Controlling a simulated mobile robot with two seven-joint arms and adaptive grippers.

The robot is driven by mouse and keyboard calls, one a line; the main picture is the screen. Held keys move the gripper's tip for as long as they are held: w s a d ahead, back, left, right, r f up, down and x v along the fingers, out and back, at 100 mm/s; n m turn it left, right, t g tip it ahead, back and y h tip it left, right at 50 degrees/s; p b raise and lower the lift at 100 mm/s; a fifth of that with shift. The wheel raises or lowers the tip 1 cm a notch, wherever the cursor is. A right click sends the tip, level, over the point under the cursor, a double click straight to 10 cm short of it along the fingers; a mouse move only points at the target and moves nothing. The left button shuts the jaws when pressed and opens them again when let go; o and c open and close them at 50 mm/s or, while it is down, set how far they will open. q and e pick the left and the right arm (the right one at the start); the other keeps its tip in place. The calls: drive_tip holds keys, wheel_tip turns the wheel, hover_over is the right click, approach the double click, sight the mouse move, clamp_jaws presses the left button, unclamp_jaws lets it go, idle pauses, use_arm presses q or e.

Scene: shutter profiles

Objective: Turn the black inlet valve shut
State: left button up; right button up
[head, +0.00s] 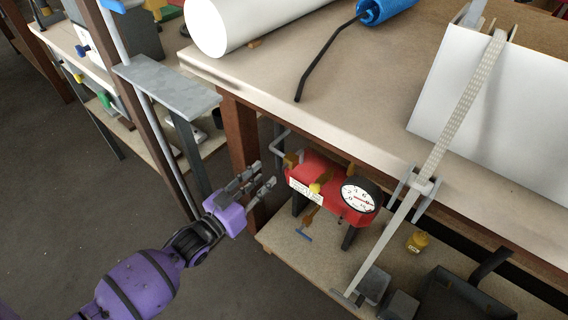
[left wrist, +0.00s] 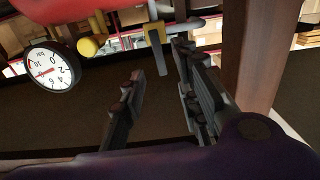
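The red tank (head: 328,190) with a round white gauge (head: 359,196) sits under the workbench, on a lower shelf. A brass fitting (head: 292,159) is at its left end, with a grey pipe running from it. In the left wrist view a dark grey lever (left wrist: 158,52) hangs from a brass fitting (left wrist: 152,33); it looks like the inlet valve, but its black colour is not certain. My left gripper (head: 264,175) is open and empty, just left of the tank. Its fingers (left wrist: 160,95) are spread apart below the lever, and no contact shows. My right gripper is not in view.
The bench edge (head: 330,140) overhangs the tank, and a brown leg (head: 238,135) stands close behind my left gripper. A yellow bottle (head: 417,241) stands to the right.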

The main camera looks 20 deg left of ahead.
sight(279, 164)
use_arm(q)
drive_tip(key=b+x, duration=0.1)
drive_tip(key=x, duration=0.7)
drive_tip(key=shift+b, duration=0.3)
clamp_jaws()
